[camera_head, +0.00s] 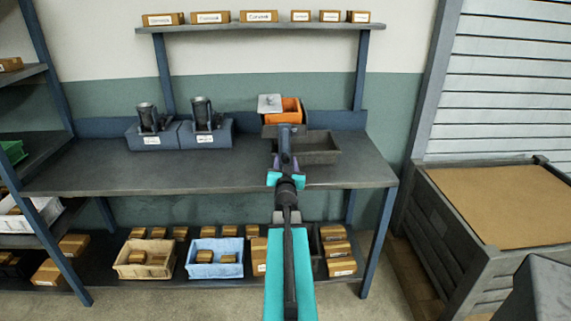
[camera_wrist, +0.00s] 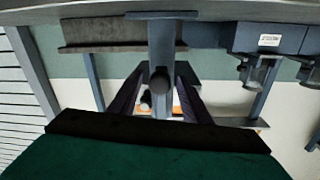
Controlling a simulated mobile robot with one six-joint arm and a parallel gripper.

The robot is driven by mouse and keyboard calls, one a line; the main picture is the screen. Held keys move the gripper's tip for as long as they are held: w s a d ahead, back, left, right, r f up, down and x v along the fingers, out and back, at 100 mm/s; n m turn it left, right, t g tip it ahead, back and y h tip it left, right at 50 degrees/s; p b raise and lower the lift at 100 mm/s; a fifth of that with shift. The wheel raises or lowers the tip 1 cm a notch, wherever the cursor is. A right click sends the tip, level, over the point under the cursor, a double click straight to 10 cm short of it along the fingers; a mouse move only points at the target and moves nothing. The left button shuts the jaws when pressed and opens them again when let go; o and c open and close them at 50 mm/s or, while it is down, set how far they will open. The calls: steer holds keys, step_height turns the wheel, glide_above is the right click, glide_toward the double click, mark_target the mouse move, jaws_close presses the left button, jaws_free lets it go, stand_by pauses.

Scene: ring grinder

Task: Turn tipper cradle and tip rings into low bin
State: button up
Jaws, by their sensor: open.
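The orange tipper cradle (camera_head: 291,112) stands at the back right of the bench, with a pale grey plate (camera_head: 270,103) at its upper left. The low bin (camera_head: 322,150) is a dark open tray in front of it, partly hidden by my arm. It also shows at the upper left of the wrist view (camera_wrist: 85,33). My gripper (camera_head: 285,160) is in front of the cradle and beside the bin. In the wrist view its dark fingers (camera_wrist: 158,78) are apart, on either side of a grey bar with a round dark end (camera_wrist: 160,45). I cannot tell whether they touch it. No rings can be made out.
Two dark cup-like devices on blue-grey blocks (camera_head: 182,136) stand on the left of the bench (camera_head: 110,174). The bench between is clear. A shelf (camera_head: 258,27) with boxes is above. A large crate (camera_head: 440,217) stands at the right. Bins and boxes fill the lower shelf.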

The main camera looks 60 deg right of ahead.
steer(key=shift+w+d, duration=0.1)
steer(key=shift+d, duration=0.2)
jaws_close()
steer(key=shift+a, duration=0.3)
steer(key=shift+d+f, duration=0.1)
steer(key=shift+d, duration=0.15)
